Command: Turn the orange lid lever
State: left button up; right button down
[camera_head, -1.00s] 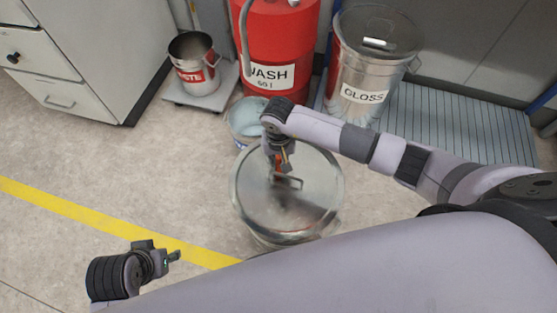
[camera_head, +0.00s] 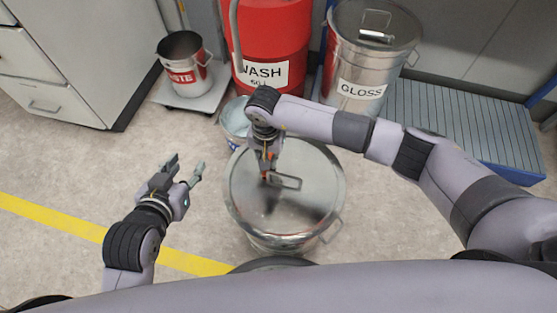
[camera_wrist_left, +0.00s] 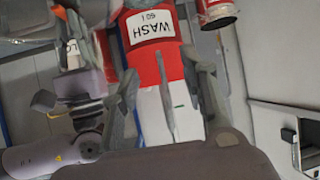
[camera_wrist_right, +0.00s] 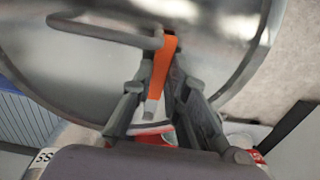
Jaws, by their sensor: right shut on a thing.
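The orange lid lever (camera_wrist_right: 163,62) stands on top of the silver lidded drum (camera_head: 240,195), beside the lid's wire handle (camera_head: 286,181). In the head view only a bit of the lever (camera_head: 265,168) shows under my right gripper (camera_head: 268,170). In the right wrist view my right gripper (camera_wrist_right: 160,110) has its fingers on both sides of the lever and is shut on it. My left gripper (camera_head: 187,166) is open and empty, in the air left of the drum. Its spread fingers (camera_wrist_left: 165,100) also show in the left wrist view.
A red WASH drum (camera_head: 275,40), a silver GLOSS drum (camera_head: 365,65) and a WASTE bucket (camera_head: 185,70) stand behind. A small pail (camera_head: 233,118) is close behind the lidded drum. The floor at left, with a yellow line (camera_head: 60,215), is clear.

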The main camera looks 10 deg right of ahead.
pick_arm(q)
jog(key=shift+w+d+r+t, duration=0.5)
jog(key=shift+w+r, duration=0.15)
jog(key=shift+r, duration=0.05)
pick_arm(e)
jog(key=c, duration=1.6)
grip_release()
jog(key=shift+o, duration=0.2)
jog(key=shift+r, duration=0.1)
notch_tip(320, 180, up, 12)
